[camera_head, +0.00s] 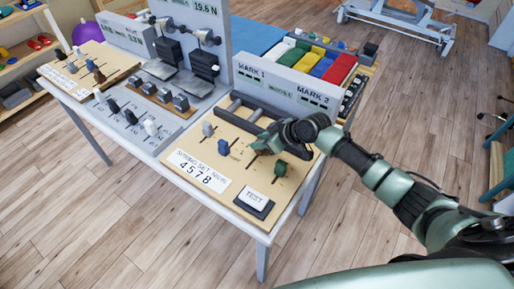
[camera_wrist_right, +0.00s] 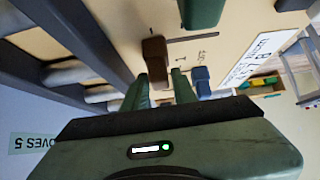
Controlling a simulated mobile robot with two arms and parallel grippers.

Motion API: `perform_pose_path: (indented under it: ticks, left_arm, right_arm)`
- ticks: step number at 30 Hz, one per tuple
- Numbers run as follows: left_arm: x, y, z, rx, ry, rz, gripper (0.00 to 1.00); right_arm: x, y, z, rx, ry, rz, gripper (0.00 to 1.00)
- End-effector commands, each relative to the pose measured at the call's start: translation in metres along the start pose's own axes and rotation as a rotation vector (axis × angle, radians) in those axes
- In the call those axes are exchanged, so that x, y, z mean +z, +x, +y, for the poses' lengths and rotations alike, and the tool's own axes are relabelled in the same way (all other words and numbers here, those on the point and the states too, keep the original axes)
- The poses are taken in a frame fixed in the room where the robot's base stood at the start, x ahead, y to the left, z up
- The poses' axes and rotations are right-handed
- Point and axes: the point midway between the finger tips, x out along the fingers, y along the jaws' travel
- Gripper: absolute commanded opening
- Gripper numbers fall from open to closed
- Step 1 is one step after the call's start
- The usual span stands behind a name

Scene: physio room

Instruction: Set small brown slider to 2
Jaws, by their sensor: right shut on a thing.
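The small brown slider (camera_wrist_right: 155,52) stands upright on the tan panel in the right wrist view. My right gripper (camera_wrist_right: 161,88) has its two green fingers on either side of the lower part of the knob and is shut on it. A dark slot and small printed marks, one like a 1, show beside the knob; its exact setting is unclear. In the head view my right gripper (camera_head: 262,144) is over the right-hand panel and hides the brown knob; part of a slot shows beside it. My left gripper is not in view.
A blue slider (camera_head: 224,147), a grey slider (camera_head: 208,129) and a green slider (camera_head: 280,168) stand close around my gripper. A TEST button (camera_head: 255,198) is at the front corner. Behind is the grey MARK board (camera_head: 288,84); dark rails (camera_head: 255,115) lie before it.

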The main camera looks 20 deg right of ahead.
Motion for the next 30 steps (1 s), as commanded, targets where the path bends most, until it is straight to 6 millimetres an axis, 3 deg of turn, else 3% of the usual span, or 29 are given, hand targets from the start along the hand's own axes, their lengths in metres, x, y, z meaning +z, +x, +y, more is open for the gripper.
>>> perform_pose_path:
  ticks: [6,7,8,20,30]
  left_arm:
    - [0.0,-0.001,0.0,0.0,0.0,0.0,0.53]
    - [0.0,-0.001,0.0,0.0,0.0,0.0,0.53]
    - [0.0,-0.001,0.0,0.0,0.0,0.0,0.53]
    - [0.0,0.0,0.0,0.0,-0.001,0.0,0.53]
    - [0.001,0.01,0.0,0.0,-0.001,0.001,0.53]
  right_arm:
    - [0.0,-0.002,0.006,0.012,-0.003,-0.001,0.0]
    - [0.0,-0.002,0.006,0.012,-0.003,0.0,0.35]
    - [0.0,-0.002,0.006,0.012,-0.003,0.0,0.42]
    - [0.0,-0.007,0.004,0.008,-0.002,0.0,0.42]
    - [0.002,-0.06,0.006,0.011,-0.004,-0.001,0.42]
